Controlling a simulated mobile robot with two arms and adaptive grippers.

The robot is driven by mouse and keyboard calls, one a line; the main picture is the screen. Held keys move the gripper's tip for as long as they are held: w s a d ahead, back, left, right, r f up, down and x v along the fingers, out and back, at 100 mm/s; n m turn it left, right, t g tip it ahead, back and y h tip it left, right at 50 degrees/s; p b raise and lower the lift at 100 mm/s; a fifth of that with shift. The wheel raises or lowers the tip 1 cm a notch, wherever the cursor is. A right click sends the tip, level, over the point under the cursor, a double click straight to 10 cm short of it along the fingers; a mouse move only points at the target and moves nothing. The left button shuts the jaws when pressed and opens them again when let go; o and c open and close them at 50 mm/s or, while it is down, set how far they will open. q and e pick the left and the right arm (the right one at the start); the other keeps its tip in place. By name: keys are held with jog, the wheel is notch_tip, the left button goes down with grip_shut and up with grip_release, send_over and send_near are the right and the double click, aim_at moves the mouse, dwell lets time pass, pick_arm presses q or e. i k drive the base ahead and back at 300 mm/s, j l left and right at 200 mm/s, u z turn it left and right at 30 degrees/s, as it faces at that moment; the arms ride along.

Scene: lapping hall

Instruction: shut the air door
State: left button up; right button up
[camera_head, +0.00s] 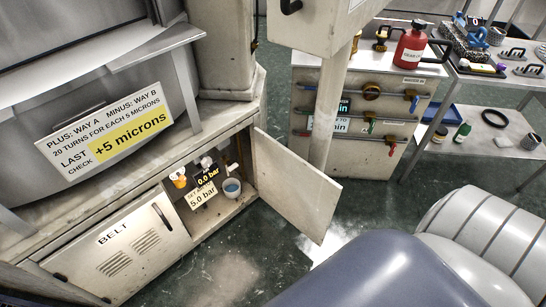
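The air door (296,190) is a plain pale panel on the low machine cabinet. It stands open, swung out to the right of its compartment, hinged at the compartment's right side. The open compartment (238,205) shows air fittings, a "0.0 bar" label (208,176), a "5.0 bar" label (203,194) and a small cup with blue contents (232,188). Neither my left nor my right gripper shows in this view.
The closed BELT door (125,250) is left of the compartment. A loaded shelf unit (480,125) is at the right. Green floor (225,265) lies clear before the compartment.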

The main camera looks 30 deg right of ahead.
aim_at(303, 195)
jog(key=l+u, duration=0.5)
jog(key=l, duration=0.25)
jog(key=k+l+u, duration=0.15)
jog(key=l+u, duration=0.35)
jog(key=l, duration=0.2)
jog(key=k+l, duration=0.1)
jog(key=l, duration=0.35)
jog(key=k+l, duration=0.15)
jog(key=l, duration=0.25)
jog(key=k+l+u, duration=0.1)
jog(key=l, duration=0.35)
jog(key=k+l, duration=0.15)
jog(key=l, duration=0.3)
jog(key=k+l, duration=0.1)
jog(key=l, duration=0.3)
jog(key=k+l, duration=0.15)
jog(key=l, duration=0.3)
jog(key=u, duration=0.05)
